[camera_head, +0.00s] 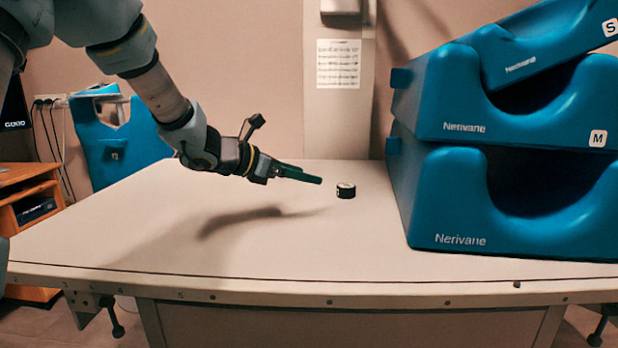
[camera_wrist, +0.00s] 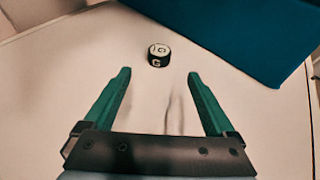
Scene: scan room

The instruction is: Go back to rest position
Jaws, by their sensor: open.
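My gripper (camera_head: 318,180) hangs above the white table (camera_head: 130,225), its green fingers pointing right. In the wrist view my gripper (camera_wrist: 160,74) is open, with nothing between its two fingers. A small black round object with a pale top (camera_head: 346,190) stands on the table just beyond the fingertips. It also shows in the wrist view (camera_wrist: 158,54), ahead of the gap between the fingers and apart from them.
Several blue Nerivane supports (camera_head: 455,205) are stacked at the right of the table. Another blue piece (camera_head: 120,150) stands behind the table at the left, near a wooden desk (camera_head: 28,185). A grey wall panel (camera_head: 338,120) rises behind. The table's left and front are clear.

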